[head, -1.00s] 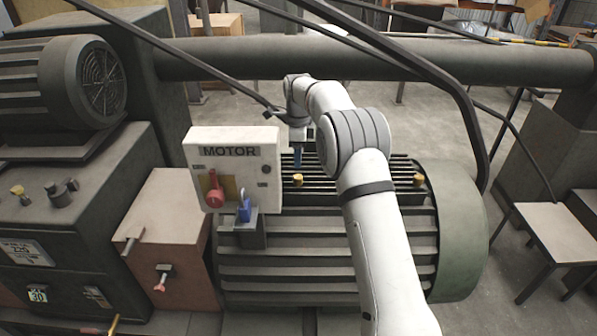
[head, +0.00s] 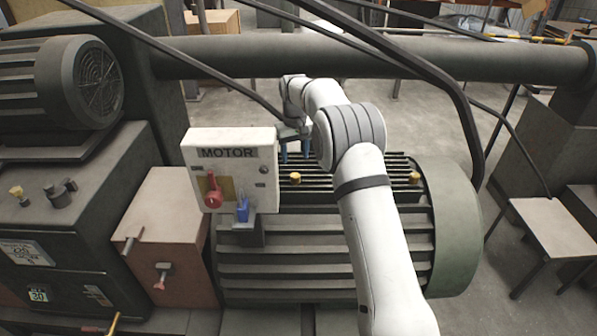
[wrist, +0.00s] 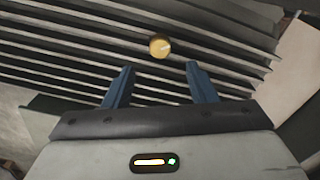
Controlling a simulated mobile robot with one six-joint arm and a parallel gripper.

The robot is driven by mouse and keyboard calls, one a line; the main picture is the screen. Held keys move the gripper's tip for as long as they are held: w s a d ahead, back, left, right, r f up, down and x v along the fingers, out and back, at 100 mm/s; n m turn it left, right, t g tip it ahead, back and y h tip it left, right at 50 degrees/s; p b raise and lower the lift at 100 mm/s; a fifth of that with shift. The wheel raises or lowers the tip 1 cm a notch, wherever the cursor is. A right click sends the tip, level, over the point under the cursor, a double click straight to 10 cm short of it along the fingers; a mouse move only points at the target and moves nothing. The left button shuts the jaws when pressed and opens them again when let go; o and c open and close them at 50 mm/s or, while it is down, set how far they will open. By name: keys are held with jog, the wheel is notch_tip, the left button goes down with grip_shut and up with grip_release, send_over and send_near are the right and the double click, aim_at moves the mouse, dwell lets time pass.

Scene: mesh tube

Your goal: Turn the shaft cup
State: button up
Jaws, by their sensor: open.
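A small yellow cup (head: 295,178) stands on the ribbed motor housing (head: 330,262), just right of the MOTOR box. A second yellow cup (head: 414,178) stands further right on the same housing. No label shows which is the shaft cup. My gripper (head: 295,157) is above the housing, behind the nearer cup, with its two blue fingers pointing down. In the wrist view, my gripper (wrist: 160,68) is open and empty. One round yellow cup (wrist: 159,46) shows just beyond the fingertips, roughly centred between them. The fingers do not visibly touch it.
Dark bars cross overhead, and a thick pipe (head: 230,58) runs behind. A third yellow knob (head: 17,191) sits on the left machine.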

aim_at(295, 174)
notch_tip(295, 174, down, 8)
jog(key=shift+r+p, duration=0.15)
jog(key=shift+p, duration=0.4)
jog(key=c, duration=0.9)
jog(key=shift+d, duration=0.5)
jog(key=shift+a, duration=0.35)
jog(key=shift+c, duration=0.3)
jog(key=shift+w+a+r, duration=0.1)
jog(key=shift+a, duration=0.05)
jog(key=shift+m, duration=0.6)
